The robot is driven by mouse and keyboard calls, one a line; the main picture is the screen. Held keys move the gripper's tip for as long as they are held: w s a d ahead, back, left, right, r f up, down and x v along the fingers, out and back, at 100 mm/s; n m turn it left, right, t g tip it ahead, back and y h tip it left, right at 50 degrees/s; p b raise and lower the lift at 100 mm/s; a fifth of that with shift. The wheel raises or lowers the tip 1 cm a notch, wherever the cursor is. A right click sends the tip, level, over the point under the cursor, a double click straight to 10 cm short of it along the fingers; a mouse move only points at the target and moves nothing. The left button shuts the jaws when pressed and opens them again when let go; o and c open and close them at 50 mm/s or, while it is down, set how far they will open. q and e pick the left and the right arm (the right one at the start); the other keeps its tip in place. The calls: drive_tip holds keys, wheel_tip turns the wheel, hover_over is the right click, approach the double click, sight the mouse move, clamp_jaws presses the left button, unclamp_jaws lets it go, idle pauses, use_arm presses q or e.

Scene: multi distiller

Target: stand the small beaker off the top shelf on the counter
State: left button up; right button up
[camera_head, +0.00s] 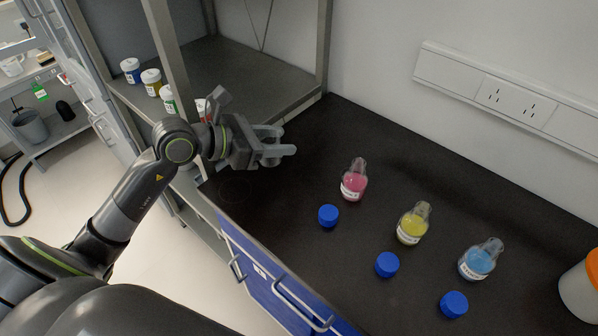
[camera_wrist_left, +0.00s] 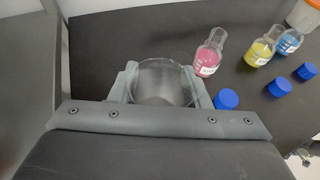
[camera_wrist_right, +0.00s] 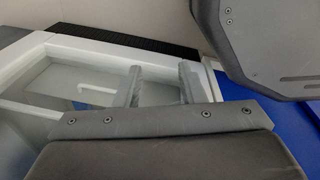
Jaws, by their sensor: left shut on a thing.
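The small beaker (camera_wrist_left: 163,82) is clear glass and sits between the two fingers of my left gripper (camera_wrist_left: 164,88) in the left wrist view. In the head view my left gripper (camera_head: 277,150) is shut on it over the left end of the black counter (camera_head: 285,200), beside the shelf unit. The beaker is hard to make out there, and I cannot tell whether its base touches the counter. My right gripper (camera_wrist_right: 160,86) shows only in the right wrist view, its fingers apart with nothing between them.
Pink (camera_head: 354,182), yellow (camera_head: 412,225) and blue (camera_head: 478,262) flasks stand on the counter, with blue caps (camera_head: 328,215) in front. An orange-lidded jar (camera_head: 582,285) stands at the right edge. The shelf unit (camera_head: 240,72) rises at the left. Bare counter lies between gripper and pink flask.

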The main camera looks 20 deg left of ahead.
use_arm(q)
wheel_tip(320, 180, down, 8)
drive_tip(key=shift+f, duration=0.1)
drive_tip(key=shift+f, duration=0.1)
idle(0.3)
drive_tip(key=o, duration=1)
drive_tip(key=shift+r, duration=0.2)
drive_tip(key=shift+v, duration=6.05)
drive_tip(key=shift+f, duration=0.1)
